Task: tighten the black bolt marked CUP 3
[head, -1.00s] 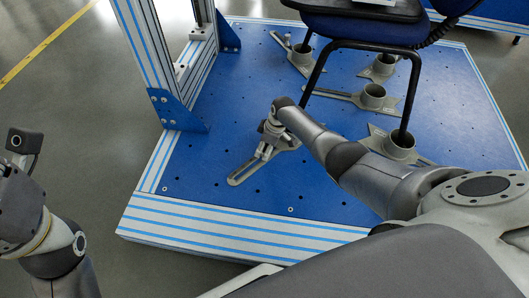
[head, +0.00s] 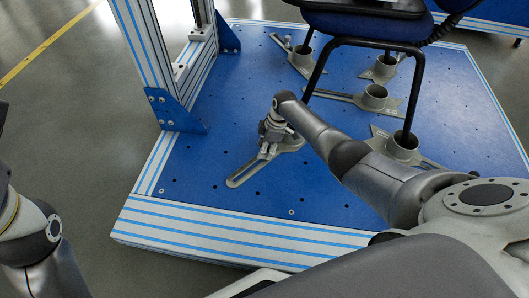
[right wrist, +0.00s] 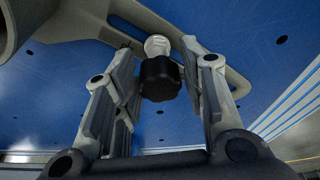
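A black bolt head (right wrist: 160,78) on a pale shank shows in the right wrist view, at the slotted grey bracket (right wrist: 115,28). No CUP 3 marking is readable. My right gripper's fingers (right wrist: 158,95) stand on both sides of the bolt head, with a visible gap at each side; the gripper looks open. In the head view, my right gripper (head: 269,145) reaches down over the slotted bracket (head: 242,177) on the blue platform and hides the bolt. My left arm shows at the left edge of the head view; its gripper is out of view.
A chair (head: 362,28) stands on the blue platform (head: 215,150); a front leg goes into a cup (head: 402,147) at right. Other cup brackets (head: 375,96) lie under it. A striped frame post (head: 140,55) rises at left. The platform's front left is bare.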

